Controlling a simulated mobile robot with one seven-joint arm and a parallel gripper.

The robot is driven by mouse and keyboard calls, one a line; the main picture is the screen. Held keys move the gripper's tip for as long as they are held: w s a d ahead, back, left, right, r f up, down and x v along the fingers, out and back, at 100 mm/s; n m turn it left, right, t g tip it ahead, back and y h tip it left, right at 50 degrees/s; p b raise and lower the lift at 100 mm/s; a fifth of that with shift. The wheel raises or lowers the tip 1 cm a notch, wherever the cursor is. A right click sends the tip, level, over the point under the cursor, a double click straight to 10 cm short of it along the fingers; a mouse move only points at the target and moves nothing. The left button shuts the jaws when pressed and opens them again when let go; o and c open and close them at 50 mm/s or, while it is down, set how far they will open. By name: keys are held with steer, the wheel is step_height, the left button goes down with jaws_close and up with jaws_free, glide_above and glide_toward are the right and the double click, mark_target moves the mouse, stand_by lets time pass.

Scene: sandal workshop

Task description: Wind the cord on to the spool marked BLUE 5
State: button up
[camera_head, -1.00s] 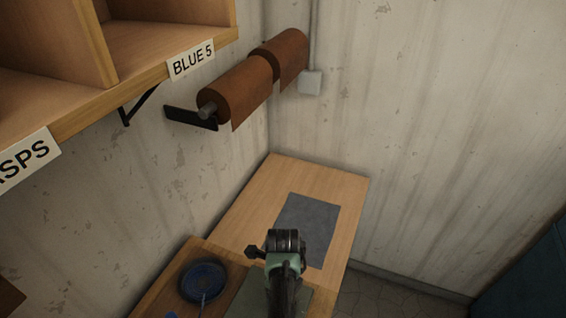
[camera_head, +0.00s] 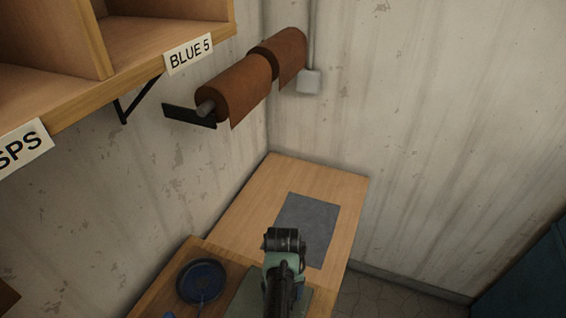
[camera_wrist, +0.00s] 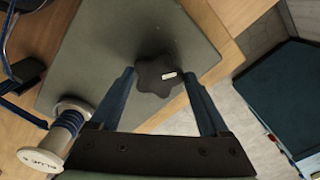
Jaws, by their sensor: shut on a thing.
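In the wrist view my gripper (camera_wrist: 159,74) is shut on a black star-shaped knob (camera_wrist: 150,79), with one blue finger on each side. The knob stands over a grey-green plate (camera_wrist: 100,50). The spool marked BLUE 5 (camera_wrist: 37,158) lies on its side at the lower left, left of my gripper. It has pale flanges, and blue cord (camera_wrist: 68,122) is wound around its middle. In the head view my arm covers the gripper, knob and spool. A round dark-blue coil or dish (camera_head: 201,280) lies on the bench left of my arm.
A wooden bench (camera_head: 240,205) with a grey mat (camera_head: 307,222) reaches to the corner. A shelf labelled BLUE 5 (camera_head: 189,55) hangs upper left, beside brown rolls (camera_head: 235,90) on the wall. A dark teal cabinet (camera_wrist: 265,85) stands to the right in the wrist view.

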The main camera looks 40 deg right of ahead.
stand_by(0.4)
steer(key=o, duration=1.2)
steer(key=shift+r, duration=0.15)
step_height(320, 180, up, 13)
steer(key=b, duration=0.2)
steer(key=shift+b, duration=0.35)
